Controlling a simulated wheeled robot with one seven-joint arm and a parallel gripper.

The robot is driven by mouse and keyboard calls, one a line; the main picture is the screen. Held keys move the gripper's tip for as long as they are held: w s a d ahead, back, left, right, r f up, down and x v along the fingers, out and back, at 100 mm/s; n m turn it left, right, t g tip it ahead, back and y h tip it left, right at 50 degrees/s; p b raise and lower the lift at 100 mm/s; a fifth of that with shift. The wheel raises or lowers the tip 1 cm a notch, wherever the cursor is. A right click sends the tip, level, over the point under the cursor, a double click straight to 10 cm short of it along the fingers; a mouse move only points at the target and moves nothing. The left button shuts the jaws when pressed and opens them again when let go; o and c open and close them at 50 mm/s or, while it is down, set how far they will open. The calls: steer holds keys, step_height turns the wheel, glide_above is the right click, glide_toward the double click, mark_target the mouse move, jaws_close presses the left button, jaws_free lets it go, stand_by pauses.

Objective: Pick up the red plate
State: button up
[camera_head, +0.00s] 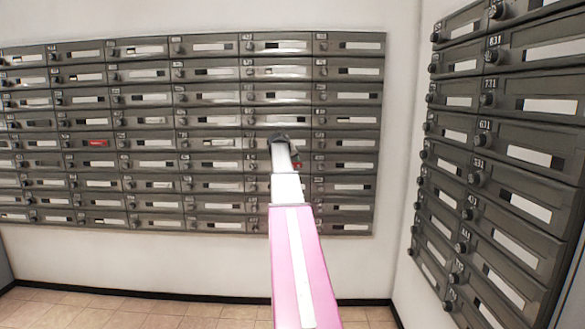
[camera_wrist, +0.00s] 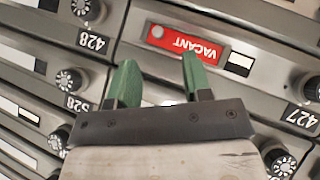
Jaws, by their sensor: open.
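A red plate (camera_wrist: 188,43) with white letters reading VACANT, upside down in the wrist view, sits in the label slot of a grey mailbox door. In the head view a small red patch (camera_head: 297,165) shows just right of my arm's end, with the rest hidden. My gripper (camera_wrist: 158,60) has two green fingers, spread apart with nothing between them. The right finger overlaps the plate's lower edge in the wrist view; I cannot tell if it touches. The left finger is left of the plate. In the head view the fingers are hidden behind my arm.
Another red plate (camera_head: 97,142) sits far left on the mailbox wall. Round dark knobs stick out beside the doors, one (camera_wrist: 68,80) left of my gripper. A second mailbox bank (camera_head: 500,150) stands on the right wall. The tiled floor (camera_head: 120,308) looks clear.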

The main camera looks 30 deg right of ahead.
mark_target(298, 167)
steer(key=shift+x, duration=3.6)
steer(key=shift+s+d+r, duration=0.1)
jaws_close()
